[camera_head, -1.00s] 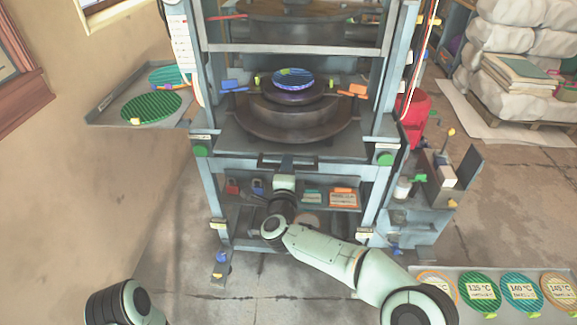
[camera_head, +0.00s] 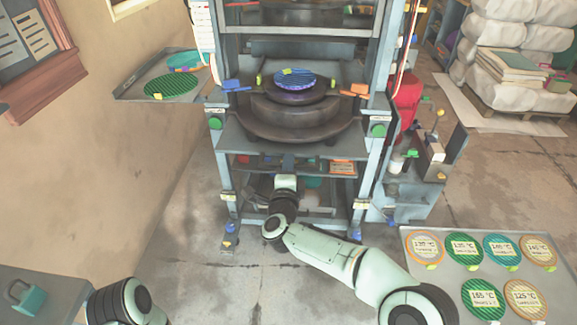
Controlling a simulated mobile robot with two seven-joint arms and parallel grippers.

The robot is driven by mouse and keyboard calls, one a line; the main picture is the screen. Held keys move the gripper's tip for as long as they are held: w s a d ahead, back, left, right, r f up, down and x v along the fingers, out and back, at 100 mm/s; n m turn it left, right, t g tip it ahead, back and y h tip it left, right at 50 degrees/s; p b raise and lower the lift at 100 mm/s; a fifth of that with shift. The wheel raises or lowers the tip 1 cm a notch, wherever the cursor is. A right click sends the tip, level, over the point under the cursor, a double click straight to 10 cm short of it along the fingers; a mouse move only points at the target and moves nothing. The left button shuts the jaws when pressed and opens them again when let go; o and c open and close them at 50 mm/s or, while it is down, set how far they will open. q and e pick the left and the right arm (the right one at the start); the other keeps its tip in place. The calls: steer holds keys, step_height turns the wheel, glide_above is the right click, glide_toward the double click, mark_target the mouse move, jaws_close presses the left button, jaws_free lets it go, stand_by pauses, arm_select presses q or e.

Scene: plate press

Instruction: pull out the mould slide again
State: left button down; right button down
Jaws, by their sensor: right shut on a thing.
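The mould slide (camera_head: 232,138) is a grey plate at the middle of the press, standing out past the front posts. On it sits a dark round stepped mould (camera_head: 262,125), with a blue-patterned disc (camera_head: 296,80) on top. My right gripper (camera_head: 287,164) is at the middle of the slide's front edge, shut on its handle; the handle is mostly hidden by the gripper. Of my left arm, only a link shows at the lower left, and its gripper is out of view.
Blue press posts (camera_head: 378,150) stand on both sides of the slide. A side tray (camera_head: 135,88) with green discs is at the left. A tray of several labelled discs (camera_head: 420,285) lies at the lower right. A grey surface with a teal padlock (camera_head: 30,300) is at the lower left.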

stand_by(0.3)
steer(key=c, duration=1.4)
jaws_free()
